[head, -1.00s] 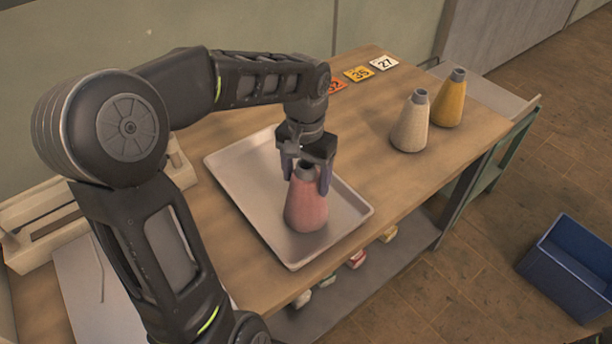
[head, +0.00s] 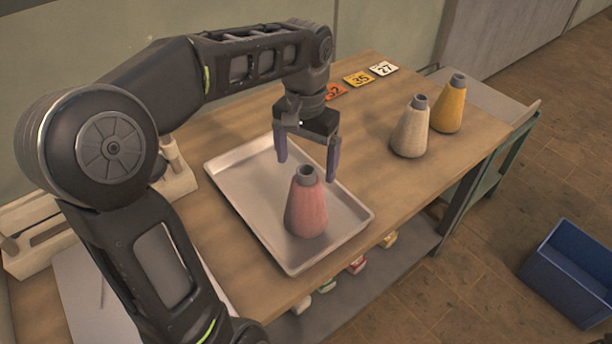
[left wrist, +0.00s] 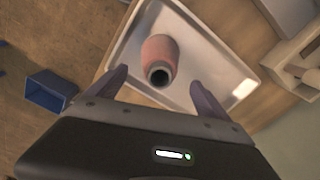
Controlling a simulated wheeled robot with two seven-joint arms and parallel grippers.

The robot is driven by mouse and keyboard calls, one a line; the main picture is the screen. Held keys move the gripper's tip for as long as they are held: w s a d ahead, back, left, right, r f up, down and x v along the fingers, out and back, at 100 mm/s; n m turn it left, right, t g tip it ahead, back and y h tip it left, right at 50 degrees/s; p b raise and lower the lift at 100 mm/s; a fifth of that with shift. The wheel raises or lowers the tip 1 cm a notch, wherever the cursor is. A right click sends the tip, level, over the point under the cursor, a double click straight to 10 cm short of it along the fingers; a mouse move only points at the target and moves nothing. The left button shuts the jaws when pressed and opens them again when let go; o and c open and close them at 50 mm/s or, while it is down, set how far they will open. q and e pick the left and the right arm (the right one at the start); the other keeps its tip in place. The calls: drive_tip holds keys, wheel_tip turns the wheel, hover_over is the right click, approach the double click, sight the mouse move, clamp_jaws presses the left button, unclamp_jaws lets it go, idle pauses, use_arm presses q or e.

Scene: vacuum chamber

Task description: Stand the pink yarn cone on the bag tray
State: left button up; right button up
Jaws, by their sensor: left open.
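The pink yarn cone (head: 306,206) stands upright on the metal bag tray (head: 240,177), with its grey tip up. My left gripper (head: 307,168) is open and empty, above and behind the cone, with its fingers apart and clear of it. In the left wrist view the cone (left wrist: 160,58) shows on the tray (left wrist: 208,62), beyond and between the open fingers of my left gripper (left wrist: 160,88). My right gripper is not in view.
A cream cone (head: 411,130) and a yellow cone (head: 449,104) stand at the table's right end. Number cards (head: 358,79) lie at the back. A blue bin (head: 570,270) is on the floor at right. A wooden rack (head: 30,235) is at left.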

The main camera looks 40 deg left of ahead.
use_arm(q)
wheel_tip(320, 180, up, 6)
drive_tip(key=shift+f+p, duration=0.2)
drive_tip(key=shift+p, duration=0.95)
